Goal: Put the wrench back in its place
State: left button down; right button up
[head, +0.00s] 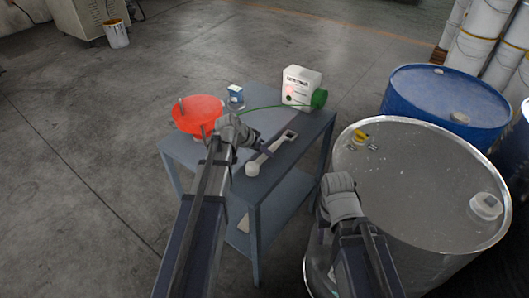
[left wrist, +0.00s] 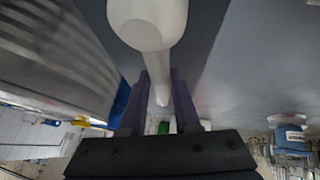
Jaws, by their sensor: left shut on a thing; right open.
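The wrench (head: 270,153) is a long pale tool with a rounded end toward me and a wider squared end away from me. It shows over the right half of the blue-grey table (head: 217,178); I cannot tell whether it touches the top. My left gripper (head: 263,148) is shut on its shaft. In the left wrist view the wrench (left wrist: 157,65) runs between the two fingers (left wrist: 159,105), its thick rounded end nearest the camera. My right gripper (head: 340,184) is open beside the grey drum; its fingertips are hard to make out.
A thin green line runs from the canister. A grey drum (head: 420,180) and a blue drum (head: 440,95) stand on the right.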

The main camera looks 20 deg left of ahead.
dwell(0.4)
pick_arm(q)
jog(key=c, duration=0.6)
grip_release()
jog(key=shift+f, duration=0.1)
jog(key=shift+o, duration=0.2)
jog(key=p+v, duration=0.6)
jog(key=v, duration=0.2)
